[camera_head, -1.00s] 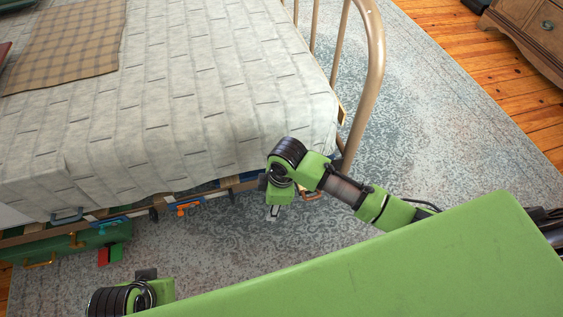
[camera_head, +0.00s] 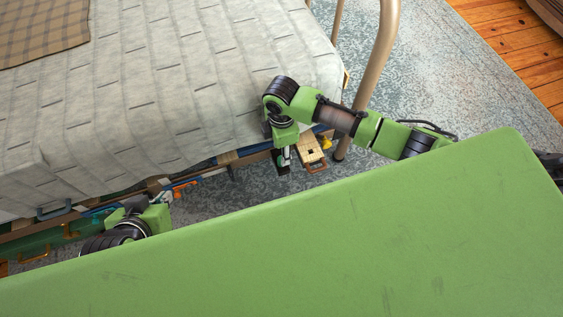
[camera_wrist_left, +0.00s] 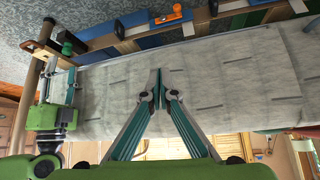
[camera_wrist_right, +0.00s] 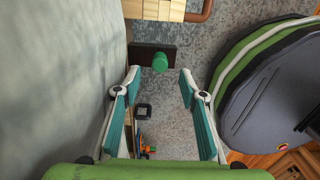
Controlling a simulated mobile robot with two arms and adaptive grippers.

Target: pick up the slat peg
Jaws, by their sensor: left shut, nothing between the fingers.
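A short green peg (camera_wrist_right: 160,62), which looks like the slat peg, stands on a dark plate (camera_wrist_right: 142,52) in the right wrist view. My right gripper (camera_wrist_right: 160,74) is open, with the peg in line with the gap at its fingertips; I cannot tell whether it touches. In the head view my right gripper (camera_head: 283,157) points down beside the bed edge. The peg also shows in the left wrist view (camera_wrist_left: 67,47). My left gripper (camera_wrist_left: 154,73) is shut and empty, in front of the bedspread; its wrist (camera_head: 140,222) shows at lower left in the head view.
The bed (camera_head: 150,90) with its pale quilt overhangs the workspace. A wooden block (camera_head: 309,150) with a square hole is close to my right gripper. The tan bed post (camera_head: 368,85) stands to the right. Latches and handles line the bed's side rail. Patterned rug (camera_head: 440,80) lies clear beyond.

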